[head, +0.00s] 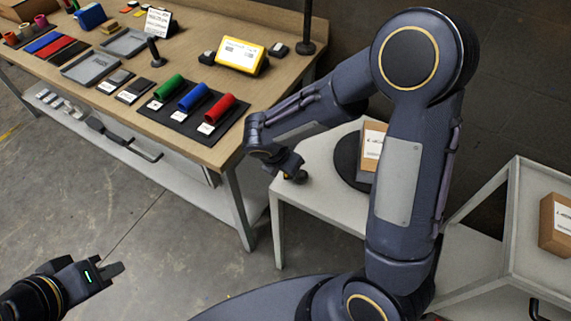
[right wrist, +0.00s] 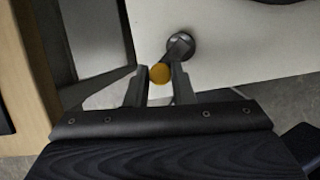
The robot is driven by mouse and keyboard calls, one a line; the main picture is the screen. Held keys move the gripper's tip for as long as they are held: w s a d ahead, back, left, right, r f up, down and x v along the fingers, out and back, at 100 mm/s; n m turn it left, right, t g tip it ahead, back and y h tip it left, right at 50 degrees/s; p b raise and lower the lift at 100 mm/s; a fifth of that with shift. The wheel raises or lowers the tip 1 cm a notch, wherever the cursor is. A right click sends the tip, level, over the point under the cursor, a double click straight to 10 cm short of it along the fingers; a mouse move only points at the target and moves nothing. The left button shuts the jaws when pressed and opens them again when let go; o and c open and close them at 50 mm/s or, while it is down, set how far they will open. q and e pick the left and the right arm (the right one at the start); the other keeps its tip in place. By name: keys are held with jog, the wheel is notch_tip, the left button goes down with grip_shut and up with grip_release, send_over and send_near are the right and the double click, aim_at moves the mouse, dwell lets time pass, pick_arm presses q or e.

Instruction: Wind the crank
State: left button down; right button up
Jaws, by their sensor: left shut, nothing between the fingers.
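The crank (right wrist: 180,47) shows in the right wrist view as a dark round hub with a short arm and an orange-yellow knob (right wrist: 160,74), at the edge of a white table. My right gripper (right wrist: 159,80) has one finger on each side of the knob, with no clear gap. In the head view, the right gripper (head: 288,163) is at the white table's left front corner, and the wrist hides most of the crank. My left gripper (head: 112,270) is shut and empty at the lower left, over the floor.
The white table (head: 318,196) carries a dark round turntable (head: 346,160) with a cardboard box (head: 373,144) on it, partly behind my right arm. A wooden workbench (head: 222,150) with coloured rolls and trays stands to the left. A white-framed stand (head: 512,200) is at right.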

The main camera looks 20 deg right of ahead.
jog(key=o, duration=0.4)
jog(key=v, duration=0.7)
jog(key=shift+r+p, duration=0.3)
jog(key=shift+r, duration=0.05)
jog(key=shift+s+a, duration=0.1)
jog(key=shift+a, duration=0.05)
